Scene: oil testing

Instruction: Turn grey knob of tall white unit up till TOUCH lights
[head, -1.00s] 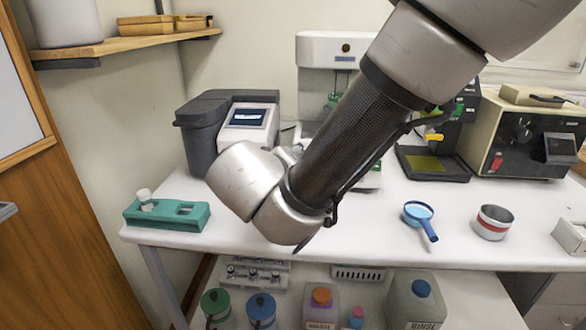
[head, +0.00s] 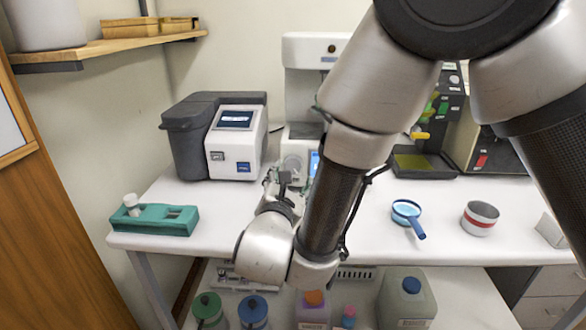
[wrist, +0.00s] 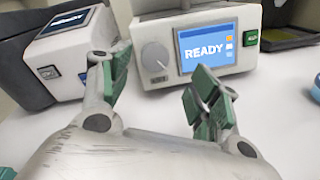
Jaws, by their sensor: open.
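The tall white unit (head: 310,55) stands at the back of the bench, partly hidden behind my arm. In the wrist view its base (wrist: 158,20) carries a round grey knob (wrist: 155,56) left of a blue screen (wrist: 208,47) reading READY. A green switch (wrist: 251,37) sits right of the screen. My gripper (wrist: 163,85) is open and empty, with green-padded fingers spread left and right. The knob shows between and beyond the fingertips, apart from them. In the head view my gripper (head: 284,182) is just in front of the unit's base.
A dark grey and white device (head: 236,150) with its own screen stands to the left. A teal rack (head: 155,220) lies at the bench's left end. A magnifier (head: 407,212) and a red-banded tin (head: 480,217) lie right of my arm. The bench front is fairly clear.

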